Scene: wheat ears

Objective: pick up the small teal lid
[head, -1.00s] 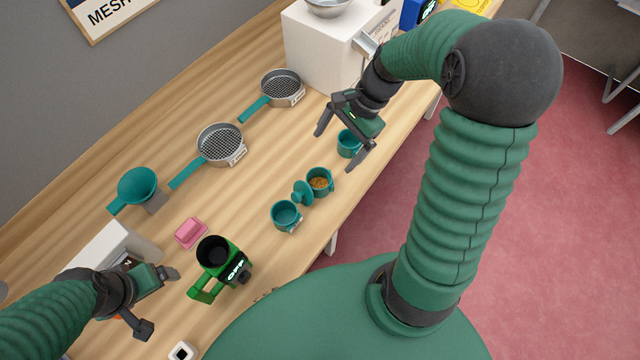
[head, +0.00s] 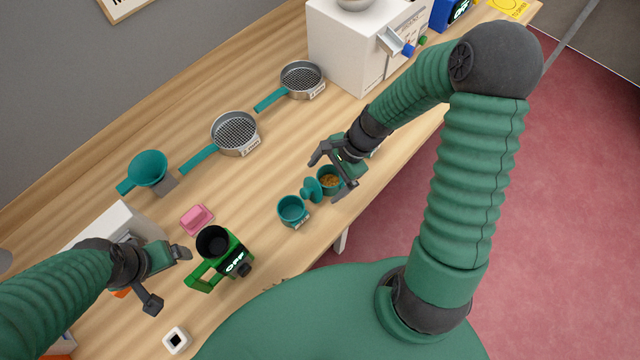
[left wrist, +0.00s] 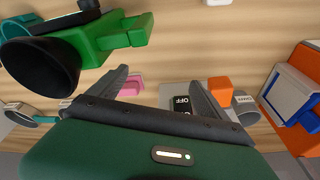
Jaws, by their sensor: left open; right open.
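The small teal lid (head: 311,189) with a knob sits between two teal cups in the head view. One cup (head: 293,210) is to its lower left and looks empty. The other cup (head: 329,180) holds brownish grains and is to its upper right. My right gripper (head: 325,178) is open, with its fingers over and around the grain cup, close to the lid. I cannot tell whether it touches anything. My left gripper (head: 168,278) is open and empty at the lower left, beside the green grinder. Its fingers also show in the left wrist view (left wrist: 160,95).
A green device with a black cup (head: 215,243) and a pink block (head: 196,218) stand left of the cups. Two sieves (head: 235,134) and a teal funnel (head: 147,168) lie farther back. A white machine (head: 350,45) stands at the back right. The table's front edge is near the cups.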

